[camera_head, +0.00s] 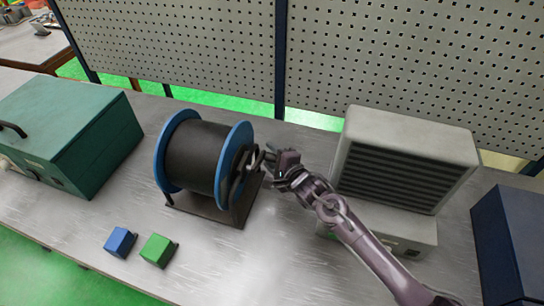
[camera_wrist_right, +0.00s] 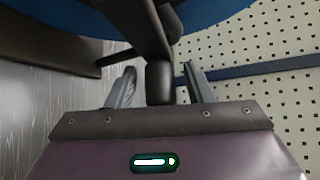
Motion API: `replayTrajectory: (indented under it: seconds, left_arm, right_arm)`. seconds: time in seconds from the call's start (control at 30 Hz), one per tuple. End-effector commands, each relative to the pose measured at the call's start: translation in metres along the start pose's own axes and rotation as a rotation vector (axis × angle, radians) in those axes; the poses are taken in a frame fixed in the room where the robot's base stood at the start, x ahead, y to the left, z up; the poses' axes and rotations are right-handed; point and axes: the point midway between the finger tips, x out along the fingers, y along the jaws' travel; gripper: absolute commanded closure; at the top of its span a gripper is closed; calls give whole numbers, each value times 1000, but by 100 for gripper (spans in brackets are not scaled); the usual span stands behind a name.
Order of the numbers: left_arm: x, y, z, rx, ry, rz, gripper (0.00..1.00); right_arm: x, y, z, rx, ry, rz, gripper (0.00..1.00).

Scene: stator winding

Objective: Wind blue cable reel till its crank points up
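The cable reel (camera_head: 203,157) has blue flanges and dark cable, and sits on a dark stand (camera_head: 210,208) on the table. Its dark crank (camera_head: 238,178) is on the right flange, partly hidden by my gripper; I cannot tell its exact direction. My right gripper (camera_head: 268,158) is at the crank's handle. In the right wrist view, the crank handle (camera_wrist_right: 160,82) stands between the two fingers of my right gripper (camera_wrist_right: 161,85), with a visible gap on each side. The blue flange (camera_wrist_right: 215,14) shows above. My left gripper is not in view.
A green case (camera_head: 70,125) stands at the left. A small blue block (camera_head: 120,241) and green block (camera_head: 157,250) lie in front of the reel. A grey vented box (camera_head: 405,160) stands close to my right arm, with a dark blue box (camera_head: 515,240) farther right. Perforated panels rise behind.

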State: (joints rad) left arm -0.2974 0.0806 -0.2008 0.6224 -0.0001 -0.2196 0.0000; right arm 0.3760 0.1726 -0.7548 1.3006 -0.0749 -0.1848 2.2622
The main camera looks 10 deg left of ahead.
Motion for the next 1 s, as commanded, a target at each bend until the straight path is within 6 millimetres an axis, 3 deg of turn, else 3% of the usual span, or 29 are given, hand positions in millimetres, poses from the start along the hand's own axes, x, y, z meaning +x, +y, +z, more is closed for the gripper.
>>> replayTrajectory:
  seconds: [0.03, 0.37, 1.0]
  left_arm:
    - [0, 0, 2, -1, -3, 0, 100]
    - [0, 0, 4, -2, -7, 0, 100]
    - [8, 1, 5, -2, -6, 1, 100]
  right_arm:
    - [0, 0, 0, 0, 0, 0, 58]
    - [0, 1, 0, 0, 0, 1, 100]
    - [-1, -2, 0, -46, 1, -41, 100]
